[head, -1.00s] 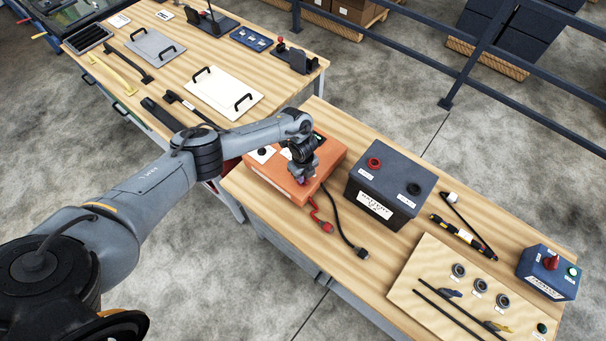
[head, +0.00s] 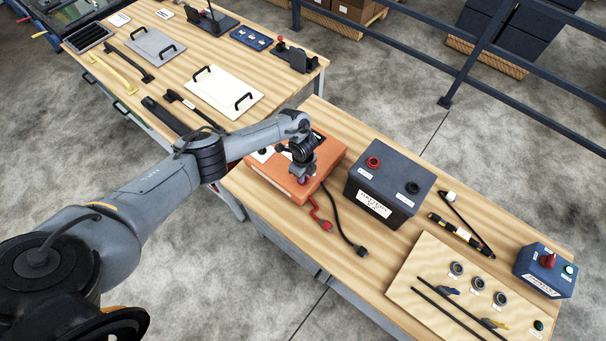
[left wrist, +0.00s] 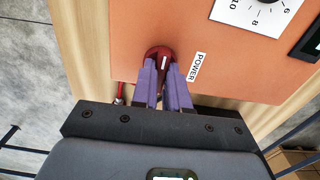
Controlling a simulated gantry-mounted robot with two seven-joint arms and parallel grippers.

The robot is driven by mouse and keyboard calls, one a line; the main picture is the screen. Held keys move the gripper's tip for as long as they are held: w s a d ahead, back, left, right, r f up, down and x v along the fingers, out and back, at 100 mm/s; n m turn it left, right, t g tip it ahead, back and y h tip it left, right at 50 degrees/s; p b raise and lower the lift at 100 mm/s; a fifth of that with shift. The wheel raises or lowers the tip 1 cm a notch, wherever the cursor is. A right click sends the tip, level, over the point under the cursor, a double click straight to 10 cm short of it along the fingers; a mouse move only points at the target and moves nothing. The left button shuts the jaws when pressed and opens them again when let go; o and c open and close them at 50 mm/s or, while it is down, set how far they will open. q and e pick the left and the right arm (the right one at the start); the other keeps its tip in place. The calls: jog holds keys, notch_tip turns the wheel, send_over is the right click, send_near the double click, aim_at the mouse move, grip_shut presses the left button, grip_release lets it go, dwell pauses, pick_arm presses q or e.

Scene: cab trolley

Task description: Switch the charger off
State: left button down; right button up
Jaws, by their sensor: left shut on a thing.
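The charger is an orange box (head: 283,179) on the near workbench; its top also fills much of the left wrist view (left wrist: 160,20). A red knob (left wrist: 158,52) with a white line sits near its edge, beside a label reading POWER (left wrist: 197,67). My left gripper (head: 303,180) is over the charger's near right part. In the left wrist view its purple fingers (left wrist: 162,80) are closed on the knob from both sides. The gripper hides the knob in the head view. The white line points roughly along the fingers. My right gripper is not in view.
A white dial (left wrist: 256,12) is on the charger top. Red and black clamp leads (head: 342,228) lie in front of it. A dark battery (head: 392,180) stands to its right. A tool board (head: 425,270) and blue box (head: 546,270) are farther right.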

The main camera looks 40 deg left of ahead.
pick_arm(q)
jog(key=c, duration=1.1)
grip_release()
jog(key=shift+c, duration=0.2)
jog(key=shift+r, duration=0.5)
notch_tip(320, 180, up, 10)
jog(key=shift+s+f, duration=0.1)
